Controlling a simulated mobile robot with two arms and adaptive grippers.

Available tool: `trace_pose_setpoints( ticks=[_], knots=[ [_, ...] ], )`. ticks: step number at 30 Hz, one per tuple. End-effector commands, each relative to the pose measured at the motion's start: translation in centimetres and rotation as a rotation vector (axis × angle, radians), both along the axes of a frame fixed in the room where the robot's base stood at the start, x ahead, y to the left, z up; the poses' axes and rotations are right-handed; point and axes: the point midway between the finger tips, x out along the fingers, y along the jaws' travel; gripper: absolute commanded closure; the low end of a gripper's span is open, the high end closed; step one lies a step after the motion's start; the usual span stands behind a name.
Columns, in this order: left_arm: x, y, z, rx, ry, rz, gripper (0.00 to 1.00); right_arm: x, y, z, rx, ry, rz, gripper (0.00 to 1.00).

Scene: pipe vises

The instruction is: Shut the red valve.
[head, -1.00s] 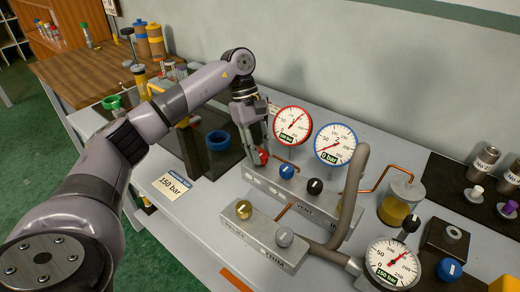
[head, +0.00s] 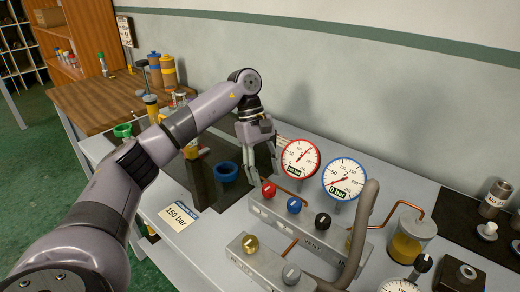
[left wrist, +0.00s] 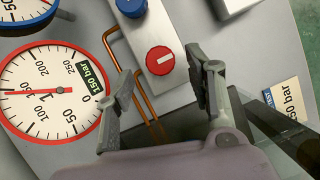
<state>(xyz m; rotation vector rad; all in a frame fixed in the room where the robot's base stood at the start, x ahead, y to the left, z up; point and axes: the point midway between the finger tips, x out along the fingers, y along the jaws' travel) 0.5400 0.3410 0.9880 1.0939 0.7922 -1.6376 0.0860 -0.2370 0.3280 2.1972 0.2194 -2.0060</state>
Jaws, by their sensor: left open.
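The red valve (head: 268,189) is a round red knob at the left end of a grey block (head: 312,222). In the left wrist view the knob (left wrist: 160,60) has a white line mark that runs roughly across the block. My left gripper (head: 262,178) is open and empty just above the red knob, its fingers pointing down. In the left wrist view the gripper (left wrist: 160,75) shows one finger on each side of the knob, apart from it. The red-rimmed gauge (head: 300,158) has a 150 bar label. The blue-rimmed gauge (head: 344,178) reads 0 bar. My right gripper is not visible.
A bent pipe (head: 362,230) rises at the right. A 150 bar card (head: 178,217) lies left.

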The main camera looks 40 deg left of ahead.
Motion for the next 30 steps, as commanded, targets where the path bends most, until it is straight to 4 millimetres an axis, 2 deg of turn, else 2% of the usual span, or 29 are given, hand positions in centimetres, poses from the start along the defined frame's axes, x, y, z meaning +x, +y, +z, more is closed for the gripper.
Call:
trace_pose_setpoints(
  ticks=[3, 9, 17, 30],
  knots=[
    [0.5, 1.1, 2.9, -0.001, -0.007, 0.002, 0.51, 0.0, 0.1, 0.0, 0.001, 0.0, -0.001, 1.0],
    [0.9, 2.5, 6.4, 0.001, -0.004, 0.002, 0.51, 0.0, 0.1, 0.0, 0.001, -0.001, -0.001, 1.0],
    [1.0, 3.1, 7.9, 0.001, -0.002, -0.001, 0.51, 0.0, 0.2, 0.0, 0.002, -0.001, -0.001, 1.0],
    [1.0, 3.2, 8.0, 0.0, 0.0, 0.0, 0.51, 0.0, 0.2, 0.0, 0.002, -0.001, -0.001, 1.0]
  ],
)
